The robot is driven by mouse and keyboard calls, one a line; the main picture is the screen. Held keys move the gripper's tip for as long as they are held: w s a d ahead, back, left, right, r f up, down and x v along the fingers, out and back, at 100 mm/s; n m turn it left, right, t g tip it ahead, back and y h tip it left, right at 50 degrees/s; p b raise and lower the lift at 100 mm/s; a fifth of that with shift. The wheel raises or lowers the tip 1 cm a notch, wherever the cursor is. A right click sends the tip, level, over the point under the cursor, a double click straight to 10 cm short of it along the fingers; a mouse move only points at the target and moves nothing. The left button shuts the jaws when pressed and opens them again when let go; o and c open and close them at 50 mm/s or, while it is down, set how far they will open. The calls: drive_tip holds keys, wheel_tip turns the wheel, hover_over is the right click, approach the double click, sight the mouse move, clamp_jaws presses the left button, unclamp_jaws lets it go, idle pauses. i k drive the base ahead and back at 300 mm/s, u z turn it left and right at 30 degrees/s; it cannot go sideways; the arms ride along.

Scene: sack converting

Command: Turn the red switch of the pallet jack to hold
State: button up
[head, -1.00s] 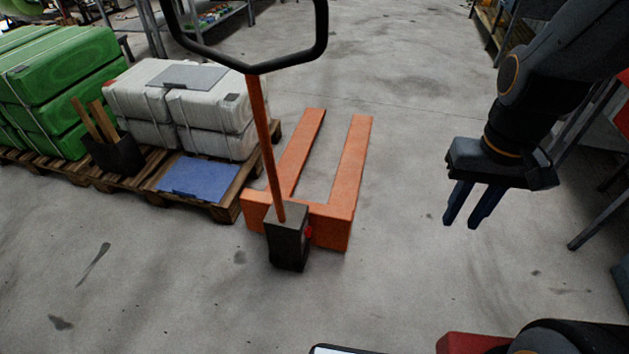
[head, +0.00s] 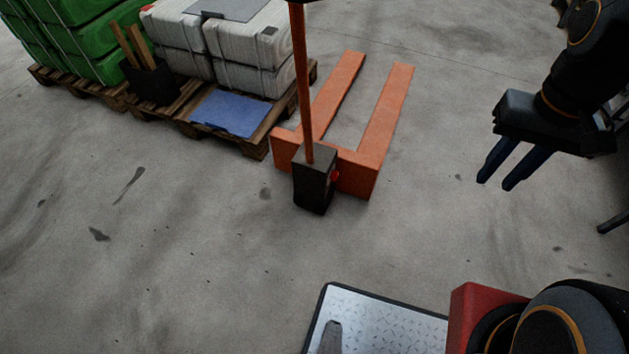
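The orange pallet jack (head: 376,139) stands on the floor at the upper middle, its two forks pointing away from me. Its dark pump housing (head: 314,185) is at the near end, with the orange handle shaft (head: 301,80) rising from it. The small red switch (head: 336,175) shows on the right side of the housing; its setting is too small to tell. My gripper (head: 496,184) is at the right, above the floor, with its two blue fingers pointing down and apart. It is open and empty, well to the right of the switch and not touching the jack.
Wooden pallets stand left of the jack, carrying green sacks (head: 84,43), white sacks (head: 256,48), a dark box (head: 151,82) and a blue sheet (head: 231,112). A dark leg (head: 613,222) shows at the right edge. The floor before the jack is clear.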

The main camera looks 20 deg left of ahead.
sight(334, 174)
drive_tip(key=u, duration=1.3)
drive_tip(key=k, duration=0.75)
drive_tip(key=z, duration=0.95)
drive_tip(key=i, duration=0.4)
drive_tip(key=u, duration=0.15)
